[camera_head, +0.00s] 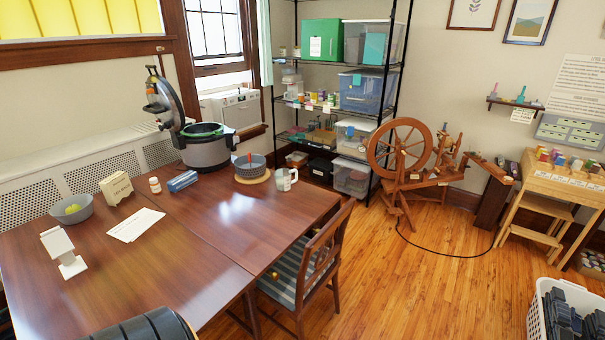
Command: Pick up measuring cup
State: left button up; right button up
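A pale, handled cup (286,180) that looks like the measuring cup stands upright near the far right edge of the brown wooden table (205,240). Its markings and contents are too small to tell. It is just right of a grey bowl (248,174) on a round wooden board, with something red sticking up from the bowl. Neither of my grippers is in view.
A large cooker with raised lid (205,150), blue box (182,181), white bottle (155,185), cream box (117,187), papers (135,225), white stand (62,252) and grey bowl with yellow-green contents (72,208) are on the table. A chair (310,270) stands at its right side.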

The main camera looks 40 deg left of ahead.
aim_at(287, 179)
jog(key=i+l, duration=0.1)
jog(key=i, duration=0.9)
jog(key=i+l, duration=0.15)
jog(key=i, duration=0.8)
jog(key=i+j+u, duration=0.15)
jog(key=i+u, duration=0.15)
jog(key=u, duration=0.15)
jog(key=i+u, duration=0.3)
jog(key=u, duration=0.15)
jog(key=i+u, duration=0.3)
jog(key=u, duration=0.15)
jog(key=i+l+u, duration=0.25)
jog(key=u, duration=0.2)
jog(key=i+l+u, duration=0.3)
jog(key=u, duration=0.15)
jog(key=i+l+u, duration=0.2)
jog(key=l+u, duration=0.2)
